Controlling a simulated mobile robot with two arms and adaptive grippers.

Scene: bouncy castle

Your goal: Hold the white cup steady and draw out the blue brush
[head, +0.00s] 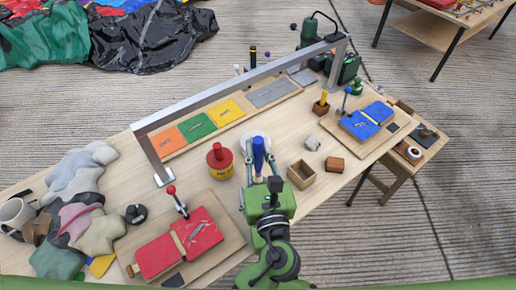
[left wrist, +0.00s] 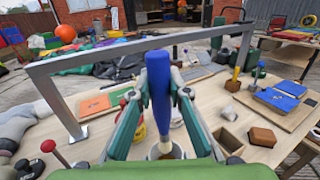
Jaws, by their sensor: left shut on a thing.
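The blue brush (head: 258,153) stands upright between the fingers of my left gripper (head: 258,172), and its blue handle also shows large in the left wrist view (left wrist: 158,90). My left gripper is shut on the handle, with one finger on each side. The white cup (head: 250,138) shows as a pale round shape behind the brush in the head view. In the left wrist view, a round rim lies low between the fingers, with the brush's lower end over or in it. The fingers hide much of it, so I cannot tell how deep the brush sits. My right gripper is out of view.
A red-lidded yellow pot (head: 220,160) stands close left, and an open wooden box (head: 301,174) close right. A grey metal frame (head: 240,85) spans the table behind. A red pad on a board (head: 200,232) lies front left, a blue pad (head: 367,120) right.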

